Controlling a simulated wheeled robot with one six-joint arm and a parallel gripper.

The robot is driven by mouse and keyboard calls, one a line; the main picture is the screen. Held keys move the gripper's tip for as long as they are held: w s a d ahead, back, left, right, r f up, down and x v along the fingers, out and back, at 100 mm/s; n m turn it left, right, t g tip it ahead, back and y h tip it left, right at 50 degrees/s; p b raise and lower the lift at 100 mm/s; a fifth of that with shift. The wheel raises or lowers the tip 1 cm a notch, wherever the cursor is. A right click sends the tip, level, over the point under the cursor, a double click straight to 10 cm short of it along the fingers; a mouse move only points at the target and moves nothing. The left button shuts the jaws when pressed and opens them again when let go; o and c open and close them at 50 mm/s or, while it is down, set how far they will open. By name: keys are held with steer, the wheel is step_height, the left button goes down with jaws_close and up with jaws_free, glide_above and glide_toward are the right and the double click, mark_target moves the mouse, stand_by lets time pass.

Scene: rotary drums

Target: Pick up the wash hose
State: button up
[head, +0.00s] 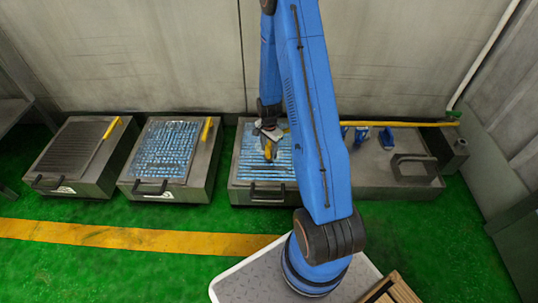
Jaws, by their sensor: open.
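A yellow bar or hose (425,124) runs along the back of the right-hand unit and meets a green fitting at its right end. It looks like the wash hose, but its left part is hidden behind my blue arm. My gripper (269,152) points down over the blue-striped top of the third unit (262,195), left of my arm. It is open. A small yellow piece shows at the gripper; I cannot tell whether it is part of the gripper or of the unit below.
Two similar grey units, one dark-ribbed (73,150) and one blue-topped (165,150), stand to the left. The right-hand unit (372,170) carries small blue parts (387,138) and a dark bracket (413,166). A wall stands close behind. Green floor (130,265) is clear in front.

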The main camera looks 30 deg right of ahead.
steer(key=shift+f, duration=0.4)
steer(key=shift+c, duration=0.6)
steer(key=c, duration=1.1)
jaws_close()
steer(key=shift+r, duration=0.15)
